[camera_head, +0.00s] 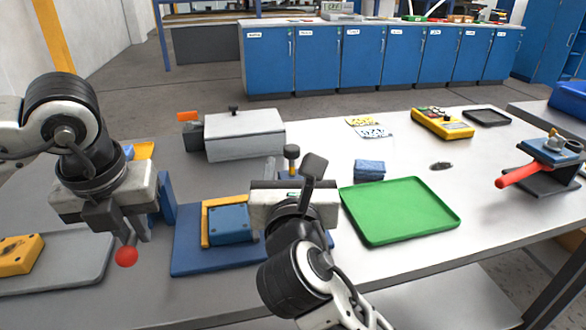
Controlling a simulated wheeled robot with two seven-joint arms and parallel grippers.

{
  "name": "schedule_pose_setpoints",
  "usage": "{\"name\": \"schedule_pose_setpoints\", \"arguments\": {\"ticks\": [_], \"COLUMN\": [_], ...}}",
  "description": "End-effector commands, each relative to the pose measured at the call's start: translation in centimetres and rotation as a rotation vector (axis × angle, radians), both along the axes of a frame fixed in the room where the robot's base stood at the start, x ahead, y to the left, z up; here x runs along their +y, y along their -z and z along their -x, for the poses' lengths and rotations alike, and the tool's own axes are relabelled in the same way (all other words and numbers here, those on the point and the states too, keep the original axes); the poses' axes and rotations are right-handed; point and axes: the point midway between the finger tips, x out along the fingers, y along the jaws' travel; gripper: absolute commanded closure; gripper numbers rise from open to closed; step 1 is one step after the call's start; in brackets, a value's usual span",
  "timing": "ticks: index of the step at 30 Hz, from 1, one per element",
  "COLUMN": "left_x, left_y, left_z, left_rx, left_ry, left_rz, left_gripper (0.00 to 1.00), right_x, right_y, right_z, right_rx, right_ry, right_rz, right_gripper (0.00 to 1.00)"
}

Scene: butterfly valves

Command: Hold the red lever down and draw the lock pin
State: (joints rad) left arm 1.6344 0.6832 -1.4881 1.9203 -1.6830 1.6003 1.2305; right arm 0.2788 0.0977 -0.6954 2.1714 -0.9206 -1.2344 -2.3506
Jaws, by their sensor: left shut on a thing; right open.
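My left gripper (122,232) points down at the left of the table. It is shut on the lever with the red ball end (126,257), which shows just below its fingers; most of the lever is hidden. A blue upright (166,197) stands right beside that gripper. My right gripper (292,172) is open, with its fingers pointing away from me. A pin with a black knob and brass collar (291,157) shows between or just beyond these fingers; I cannot tell whether they touch. The pin's lower part is hidden behind the gripper.
A blue plate (188,258) carries a blue block in a yellow bracket (206,208). A green tray (412,232) lies right of my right gripper. A grey box (240,148) stands behind. A red-handled valve (518,173) is far right. The table between is mostly clear.

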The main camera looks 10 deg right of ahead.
Motion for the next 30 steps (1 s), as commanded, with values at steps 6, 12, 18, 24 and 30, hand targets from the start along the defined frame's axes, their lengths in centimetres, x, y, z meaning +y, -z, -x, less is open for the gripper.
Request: {"name": "schedule_pose_setpoints", "arguments": {"ticks": [6,12,18,24,30], "left_x": [0.0,0.0,0.0,0.0,0.0], "left_y": [-1.2,-1.9,-2.6,-2.7,-2.6], "left_z": [-0.3,-0.4,-0.5,-0.4,-0.4], "left_rx": [0.031,0.065,0.099,0.116,0.118], "left_ry": [-0.002,-0.002,-0.002,0.001,0.002], "left_rz": [0.001,0.001,0.001,0.001,0.001], "left_gripper": [1.0,1.0,1.0,1.0,0.84], "right_x": [0.0,0.0,0.0,0.0,0.0], "right_y": [-1.4,-2.4,-3.3,-3.6,-3.5], "right_z": [0.0,0.0,0.0,0.0,0.0], "right_rx": [0.0,0.0,0.0,0.0,0.0], "right_ry": [0.0,0.0,0.0,0.0,0.0], "right_rz": [0.0,0.0,0.0,0.0,0.0], "right_gripper": [0.5,0.5,0.5,0.5,0.5]}}
